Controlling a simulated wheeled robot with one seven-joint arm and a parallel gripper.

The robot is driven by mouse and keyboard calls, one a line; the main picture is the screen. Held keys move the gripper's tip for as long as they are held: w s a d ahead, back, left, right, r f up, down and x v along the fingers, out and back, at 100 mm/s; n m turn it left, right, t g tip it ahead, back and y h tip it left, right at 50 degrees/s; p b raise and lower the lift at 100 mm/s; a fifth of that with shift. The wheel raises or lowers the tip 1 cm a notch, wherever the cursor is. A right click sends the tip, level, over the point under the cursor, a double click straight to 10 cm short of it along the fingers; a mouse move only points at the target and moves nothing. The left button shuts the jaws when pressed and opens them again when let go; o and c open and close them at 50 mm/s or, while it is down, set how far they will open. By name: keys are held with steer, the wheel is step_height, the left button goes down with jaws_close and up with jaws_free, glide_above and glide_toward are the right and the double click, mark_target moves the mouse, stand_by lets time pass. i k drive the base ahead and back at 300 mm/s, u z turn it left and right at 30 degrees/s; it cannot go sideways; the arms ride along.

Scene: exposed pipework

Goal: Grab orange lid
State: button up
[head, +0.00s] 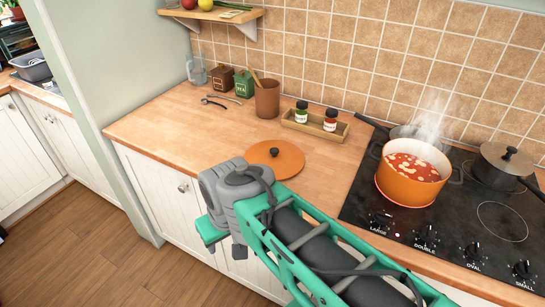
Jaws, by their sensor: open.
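The orange lid (291,160) lies flat on the wooden countertop near its front edge, with a small dark knob on top. My arm reaches in from the lower right, and its grey wrist covers part of the view just in front of the lid. My gripper (211,232) is partly hidden behind the wrist. Its green part shows in front of the counter's front edge, to the left of and lower in the picture than the lid. It is open, apart from the lid and holding nothing that I can see.
An orange pot (408,190) of red food steams on the black stove (450,222), beside a dark lidded pot (500,168). A wooden tray (314,127) with two jars, a brown cup (267,99) and canisters stand behind the lid. The countertop left of the lid is clear.

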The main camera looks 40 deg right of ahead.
mark_target(286, 159)
steer(key=u, duration=0.55)
steer(key=k, duration=0.65)
steer(key=u, duration=0.75)
steer(key=i, duration=1.25)
steer(key=z, duration=0.2)
